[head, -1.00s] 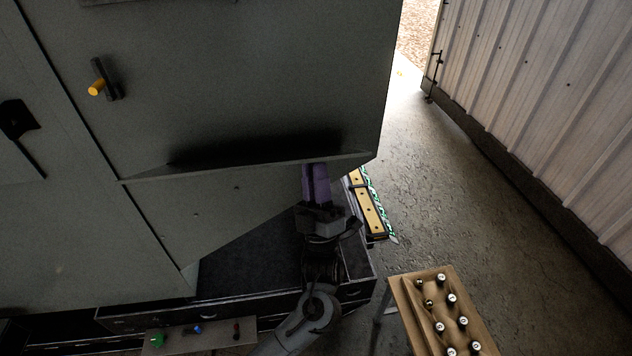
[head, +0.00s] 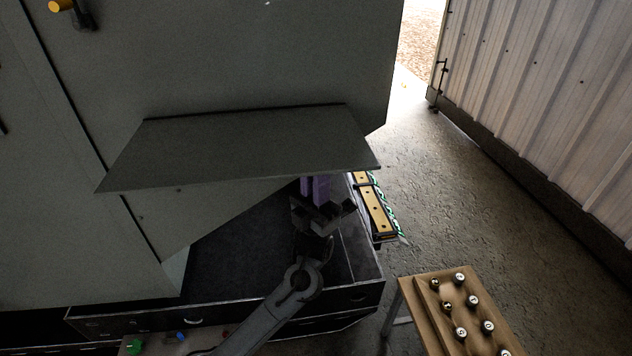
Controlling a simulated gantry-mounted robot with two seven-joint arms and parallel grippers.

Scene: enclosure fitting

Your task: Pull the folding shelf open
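The folding shelf (head: 250,147) is a grey flap on the front of the large grey cabinet (head: 250,60). It stands out from the cabinet face, with its broad upper surface in view. My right gripper is not in view.
A dark drawer unit (head: 235,262) stands below the shelf. A wooden rack with several round-topped pieces (head: 425,310) is at the lower right. A yellow level-like bar (head: 374,207) lies right of the drawer unit. Concrete floor (head: 480,200) is clear at right.

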